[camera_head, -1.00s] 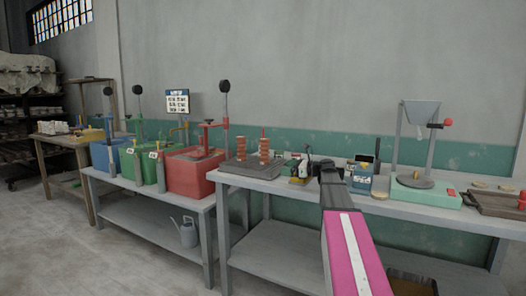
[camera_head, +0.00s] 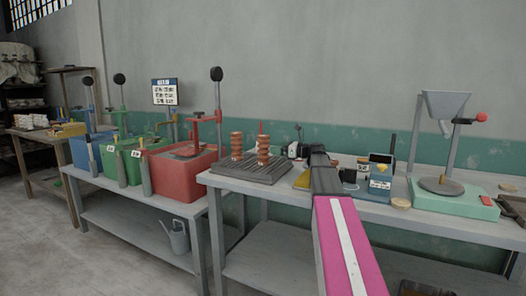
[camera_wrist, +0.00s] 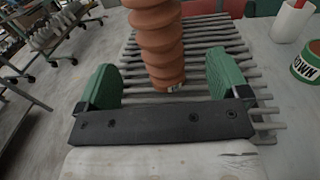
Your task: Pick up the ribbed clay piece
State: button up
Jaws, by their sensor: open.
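Two ribbed orange-brown clay pieces stand upright on a grey slatted rack (camera_head: 232,174) on the bench: a left one (camera_head: 237,146) and a right one (camera_head: 263,152) with a thin red tip. In the wrist view, one ribbed clay piece (camera_wrist: 157,35) rises from the slats (camera_wrist: 215,42), its top cut off by the frame. My gripper (camera_wrist: 162,68) is open, with green pads left and right of this piece in the picture. I cannot tell whether the piece is between the pads or just beyond them. In the head view my arm hides the gripper's fingers.
Red (camera_head: 180,175), green (camera_head: 122,162) and blue (camera_head: 90,150) boxes stand on the left bench. A blue container (camera_head: 381,176) and a pale green-based stand with a funnel (camera_head: 452,197) are at right. A green-banded roll (camera_wrist: 306,62) and a white cup (camera_wrist: 290,22) show beside the rack.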

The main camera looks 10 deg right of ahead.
aim_at(263, 147)
jog(key=x, duration=0.7)
jog(key=shift+w+a+f, duration=0.15)
jog(key=shift+a+f, duration=0.05)
jog(key=shift+a, duration=0.1)
jog(key=c, duration=1.4)
